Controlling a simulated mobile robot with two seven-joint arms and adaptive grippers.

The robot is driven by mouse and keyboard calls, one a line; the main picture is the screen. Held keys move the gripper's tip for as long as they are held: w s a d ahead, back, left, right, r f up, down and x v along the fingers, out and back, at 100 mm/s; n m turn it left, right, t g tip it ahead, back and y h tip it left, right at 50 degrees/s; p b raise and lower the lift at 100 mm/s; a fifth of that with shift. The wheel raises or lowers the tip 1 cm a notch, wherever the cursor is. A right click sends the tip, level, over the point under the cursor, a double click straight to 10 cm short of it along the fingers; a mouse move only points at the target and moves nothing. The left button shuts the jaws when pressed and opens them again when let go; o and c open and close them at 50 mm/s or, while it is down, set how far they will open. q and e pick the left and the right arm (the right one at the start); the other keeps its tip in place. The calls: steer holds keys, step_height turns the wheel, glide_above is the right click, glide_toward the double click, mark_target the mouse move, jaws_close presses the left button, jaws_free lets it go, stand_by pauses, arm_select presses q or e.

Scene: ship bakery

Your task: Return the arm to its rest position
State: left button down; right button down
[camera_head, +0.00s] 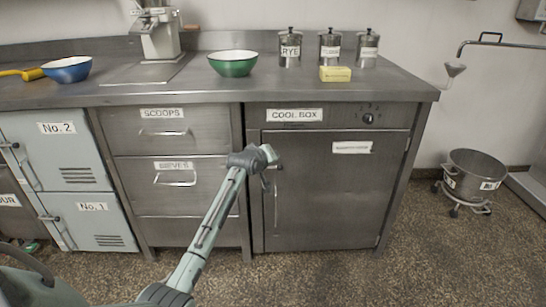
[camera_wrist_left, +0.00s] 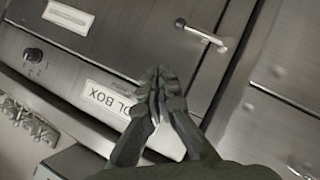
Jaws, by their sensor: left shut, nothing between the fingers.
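My left arm reaches up from the bottom left in the head view. Its gripper (camera_head: 264,156) is in front of the steel counter, by the left edge of the cool box. In the left wrist view the two dark fingers (camera_wrist_left: 159,86) are pressed together with nothing between them. They overlap part of the COOL BOX label (camera_wrist_left: 108,98) in that view, and no contact is visible. The cool box door (camera_head: 335,190) is shut, and its handle (camera_wrist_left: 204,34) is apart from the fingers. My right gripper is not in view.
Shut drawers (camera_head: 165,130) lie left of the cool box. The counter top (camera_head: 150,93) holds a green bowl (camera_head: 233,63), a blue bowl (camera_head: 67,69), several canisters and a yellow block (camera_head: 335,74). A metal pot (camera_head: 474,174) stands on the floor at right. Floor before the cool box is clear.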

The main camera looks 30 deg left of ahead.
arm_select(q)
steer(key=shift+s+d+r, duration=0.15)
steer(key=shift+s+r, duration=0.05)
steer(key=shift+s, duration=0.1)
stand_by(0.4)
steer(key=s+d+f+m+g, duration=0.3)
steer(key=s+f, duration=0.8)
steer(key=f, duration=0.2)
steer(key=s+d+f+m+g, duration=0.3)
steer(key=s+d+f+m, duration=0.1)
steer(key=s+f, duration=0.85)
steer(key=s+d+f+m+g, duration=0.2)
steer(key=s+f, duration=0.4)
steer(key=s, duration=0.5)
steer(key=s+d+f+m+g, duration=0.2)
steer(key=s+f, duration=0.5)
steer(key=s, duration=0.5)
steer(key=shift+s+d+f+m+h, duration=0.25)
steer(key=shift+d+m+h, duration=0.2)
steer(key=shift+m, duration=0.15)
